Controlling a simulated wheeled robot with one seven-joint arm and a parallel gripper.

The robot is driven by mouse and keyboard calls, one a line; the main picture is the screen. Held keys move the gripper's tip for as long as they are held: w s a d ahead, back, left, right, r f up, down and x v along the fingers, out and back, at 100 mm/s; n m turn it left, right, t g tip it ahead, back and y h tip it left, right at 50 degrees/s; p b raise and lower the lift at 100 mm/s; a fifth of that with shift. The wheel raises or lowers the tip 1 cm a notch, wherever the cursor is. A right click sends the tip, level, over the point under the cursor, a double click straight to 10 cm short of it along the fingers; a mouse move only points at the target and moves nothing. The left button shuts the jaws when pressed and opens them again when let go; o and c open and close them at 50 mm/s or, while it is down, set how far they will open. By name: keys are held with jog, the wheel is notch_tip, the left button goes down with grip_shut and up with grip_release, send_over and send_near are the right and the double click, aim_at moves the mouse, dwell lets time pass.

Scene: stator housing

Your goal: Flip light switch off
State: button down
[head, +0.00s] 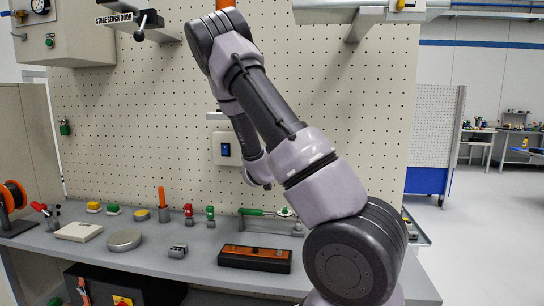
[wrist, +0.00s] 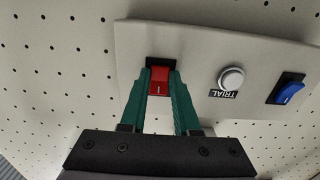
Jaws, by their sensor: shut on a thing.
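A pale switch panel is on the pegboard; it shows in the wrist view (wrist: 205,50) and in the head view (head: 226,162). It carries a red rocker switch (wrist: 159,80), a white round button (wrist: 231,78) labelled TRIAL and a blue rocker switch (wrist: 287,93). The blue switch also shows in the head view (head: 225,149). In the wrist view my gripper (wrist: 160,88) has its green fingers at the two sides of the red switch, shut on it. In the head view my arm hides the gripper and the red switch. No label marks the light switch.
Below the panel a grey bench (head: 190,262) holds several small parts, a round metal disc (head: 124,240) and an orange-brown tray (head: 255,259). The pegboard (head: 140,110) stands behind. A control box (head: 65,35) is at upper left.

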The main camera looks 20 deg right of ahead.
dwell(0.4)
jog(key=c, duration=0.6)
grip_release()
jog(key=shift+c, duration=0.2)
jog(key=v, duration=1)
jog(key=shift+s+a+f, duration=0.2)
jog(key=shift+s+f, duration=0.1)
jog(key=shift+s, duration=0.05)
